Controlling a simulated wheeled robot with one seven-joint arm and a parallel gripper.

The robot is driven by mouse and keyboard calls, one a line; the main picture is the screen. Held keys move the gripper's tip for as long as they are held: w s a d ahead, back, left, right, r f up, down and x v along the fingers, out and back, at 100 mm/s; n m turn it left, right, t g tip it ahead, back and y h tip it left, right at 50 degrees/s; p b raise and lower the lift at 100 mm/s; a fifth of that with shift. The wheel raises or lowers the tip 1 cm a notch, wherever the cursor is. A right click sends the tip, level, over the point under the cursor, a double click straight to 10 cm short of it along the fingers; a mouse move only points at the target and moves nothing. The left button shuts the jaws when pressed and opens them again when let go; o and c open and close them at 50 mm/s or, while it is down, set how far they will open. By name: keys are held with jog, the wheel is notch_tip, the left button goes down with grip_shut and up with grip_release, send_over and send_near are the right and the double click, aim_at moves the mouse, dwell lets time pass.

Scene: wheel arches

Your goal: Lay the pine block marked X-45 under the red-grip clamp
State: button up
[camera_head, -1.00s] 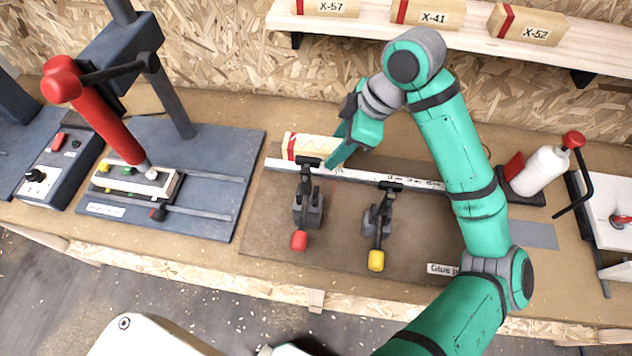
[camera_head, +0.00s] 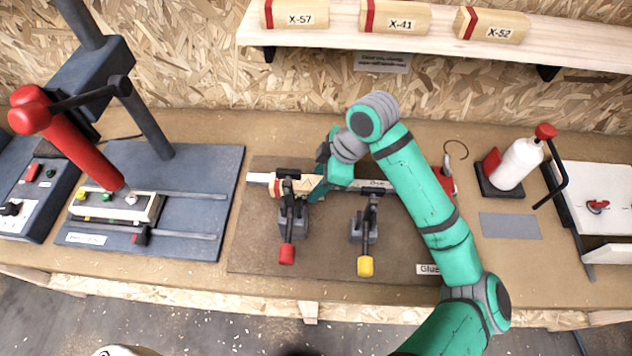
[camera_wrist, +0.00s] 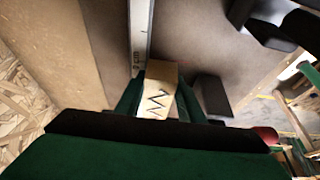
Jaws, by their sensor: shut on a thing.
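A pine block (camera_head: 307,183) with a red band is in my gripper (camera_head: 319,187). In the head view it is at the white ruled fence, behind and beside the red-grip clamp (camera_head: 287,253), whose upper parts partly hide it. In the wrist view the block (camera_wrist: 161,88) sits between my two green fingers (camera_wrist: 157,100), which are shut on it. Dark strokes show on its face, but I cannot read the whole mark. I cannot tell whether the block touches the board or lies under the clamp's pad.
A yellow-grip clamp (camera_head: 365,265) stands right of the red one. The white fence (camera_head: 259,178) runs behind both. A shelf (camera_head: 345,38) holds blocks X-57 (camera_head: 296,14), X-41 (camera_head: 396,17) and X-52 (camera_head: 492,24). A red-handled press (camera_head: 75,150) stands left, a white bottle (camera_head: 516,163) right.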

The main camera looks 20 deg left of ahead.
jog(key=shift+f, duration=0.6)
jog(key=o, duration=1.1)
jog(key=shift+d, duration=0.1)
jog(key=shift+r, duration=0.4)
jog(key=v, duration=1.2)
jog(key=shift+r, duration=0.2)
